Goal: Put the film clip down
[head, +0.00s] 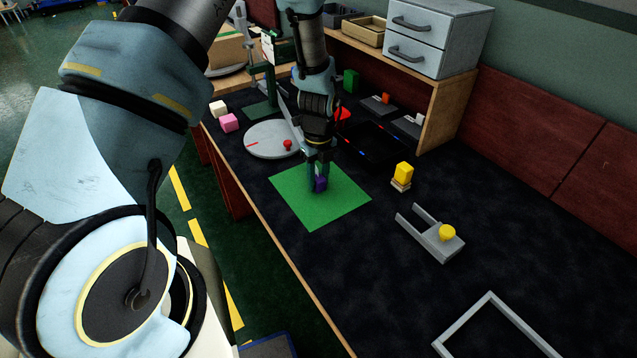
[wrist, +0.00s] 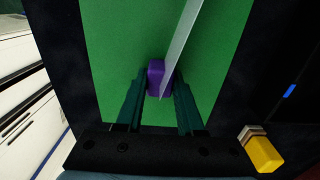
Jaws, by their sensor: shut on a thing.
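The film clip appears as a small purple block (wrist: 156,75), held between the two dark green fingers of my gripper (wrist: 158,88) in the wrist view. A thin pale grey strip (wrist: 186,42) runs upward from its right side; I cannot tell whether it is joined to the clip. In the head view the purple clip (head: 320,184) shows at the tips of my gripper (head: 318,174), over the green mat (head: 343,209). Whether its underside touches the mat cannot be told.
A round grey plate (head: 262,141) with a red knob lies left of the mat. A yellow block (head: 403,170) stands on a small stack to the right. A grey forked fixture (head: 428,236) and a grey frame (head: 489,306) lie nearer. Much of the mat is bare.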

